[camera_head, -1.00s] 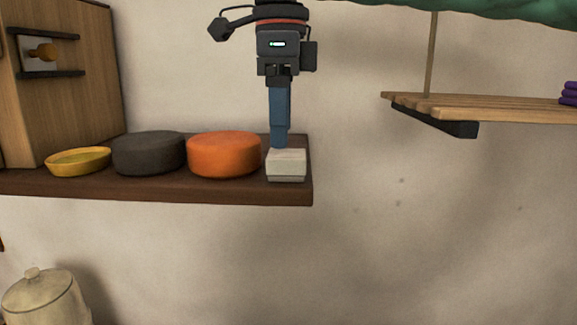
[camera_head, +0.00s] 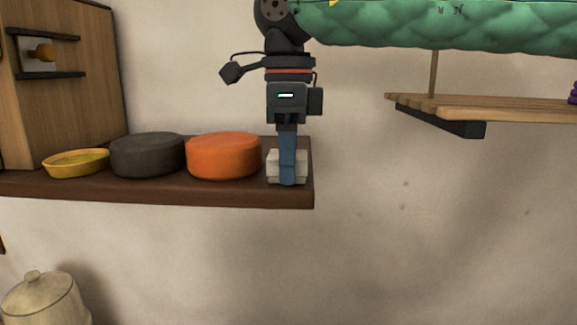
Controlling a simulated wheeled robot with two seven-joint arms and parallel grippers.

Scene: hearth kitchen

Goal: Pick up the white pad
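The white pad (camera_head: 301,168) is a small pale block at the right end of the dark wooden shelf. My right gripper (camera_head: 287,180) points straight down over it, with its blue fingers in front of the pad's middle. The pad shows on both sides of the fingers. The near finger hides the far one, so I cannot tell how wide the fingers are apart or whether they touch the pad. My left gripper is not in view.
An orange round cushion-like block (camera_head: 224,156) stands just left of the pad. A dark grey one (camera_head: 148,155) and a yellow dish (camera_head: 76,163) are further left on the shelf (camera_head: 180,193). A slatted wooden rack (camera_head: 500,110) hangs at the right.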

